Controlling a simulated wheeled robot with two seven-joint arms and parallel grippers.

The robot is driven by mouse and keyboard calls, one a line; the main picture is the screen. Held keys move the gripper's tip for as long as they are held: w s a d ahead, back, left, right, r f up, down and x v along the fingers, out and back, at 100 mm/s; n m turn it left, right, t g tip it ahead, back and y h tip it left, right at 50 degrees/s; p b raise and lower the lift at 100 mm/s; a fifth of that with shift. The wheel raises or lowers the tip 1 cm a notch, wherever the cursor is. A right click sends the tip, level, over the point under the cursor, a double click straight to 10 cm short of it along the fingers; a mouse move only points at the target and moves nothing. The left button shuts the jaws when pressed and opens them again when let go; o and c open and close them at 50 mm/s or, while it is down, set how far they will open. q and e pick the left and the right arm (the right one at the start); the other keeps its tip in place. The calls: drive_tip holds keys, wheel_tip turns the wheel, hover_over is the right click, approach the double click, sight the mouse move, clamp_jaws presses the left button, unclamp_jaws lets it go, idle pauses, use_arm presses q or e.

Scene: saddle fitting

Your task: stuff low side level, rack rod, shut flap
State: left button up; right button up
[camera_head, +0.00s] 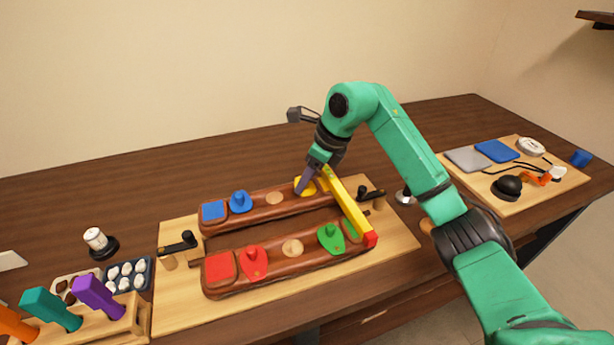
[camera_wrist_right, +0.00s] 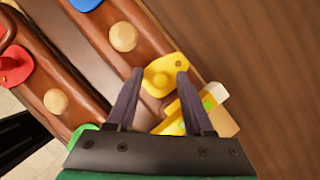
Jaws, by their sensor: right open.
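Two long brown padded side pieces lie parallel on a wooden board: the far one (camera_head: 258,213) and the near one (camera_head: 292,264). The far one carries a blue knobbed flap (camera_head: 240,203) and a yellow flap (camera_head: 305,187); the near one carries a red flap (camera_head: 254,263) and a green flap (camera_head: 331,238). A yellow rod (camera_head: 346,205) with a red end lies across their right ends. My right gripper (camera_head: 302,189) is open over the yellow flap. In the right wrist view its fingers (camera_wrist_right: 159,75) stand either side of that flap; contact cannot be told. My left gripper is out of view.
Dark handles on posts stand at the left (camera_head: 180,246) and right of the board. Upright tools in a wooden block (camera_head: 105,325) and a tray of white pieces (camera_head: 126,274) are at lower left. A second board (camera_head: 500,205) with pads stands at right.

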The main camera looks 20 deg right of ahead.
clamp_jaws()
